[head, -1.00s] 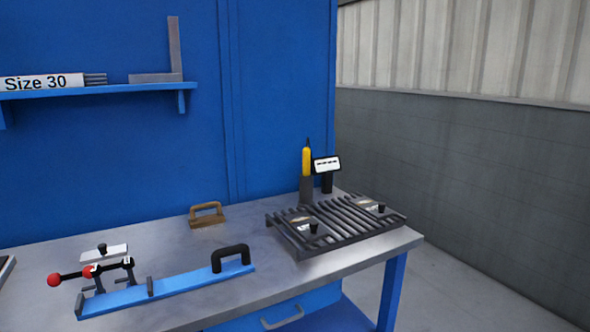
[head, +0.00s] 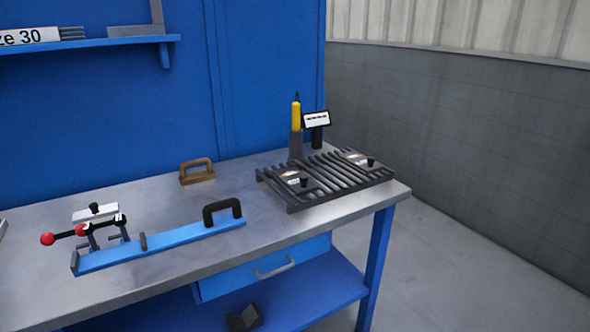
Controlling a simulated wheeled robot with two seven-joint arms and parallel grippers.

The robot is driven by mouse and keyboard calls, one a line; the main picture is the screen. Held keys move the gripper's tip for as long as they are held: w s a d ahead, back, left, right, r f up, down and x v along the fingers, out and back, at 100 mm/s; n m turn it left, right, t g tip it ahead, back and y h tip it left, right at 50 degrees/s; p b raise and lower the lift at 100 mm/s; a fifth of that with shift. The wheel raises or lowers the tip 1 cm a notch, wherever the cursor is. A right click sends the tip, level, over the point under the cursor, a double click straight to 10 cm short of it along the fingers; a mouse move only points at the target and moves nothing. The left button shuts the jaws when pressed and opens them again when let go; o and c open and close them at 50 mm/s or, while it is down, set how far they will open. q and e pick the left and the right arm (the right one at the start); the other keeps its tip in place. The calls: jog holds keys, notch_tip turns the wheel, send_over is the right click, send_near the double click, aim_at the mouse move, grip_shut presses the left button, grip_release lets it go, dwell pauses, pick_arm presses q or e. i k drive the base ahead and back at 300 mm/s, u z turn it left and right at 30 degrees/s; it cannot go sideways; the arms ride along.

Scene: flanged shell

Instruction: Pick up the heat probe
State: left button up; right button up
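What looks like the heat probe, a yellow-handled tool with a dark tip (head: 296,116), stands upright in a grey holder (head: 295,147) at the back right of the workbench. A small white display on a black stand (head: 316,120) is right beside it. Neither of my grippers shows in the head view.
A dark slatted grate (head: 325,179) with two small knobbed parts lies in front of the probe. A blue fixture (head: 165,246) with red-ball levers and a black handle is at the left front. A brown handled block (head: 197,172) sits behind it. Bare metal bench top (head: 130,195) lies between.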

aim_at(296, 105)
jog(key=z, duration=1.85)
jog(key=i, duration=1.5)
jog(key=u, duration=2.1)
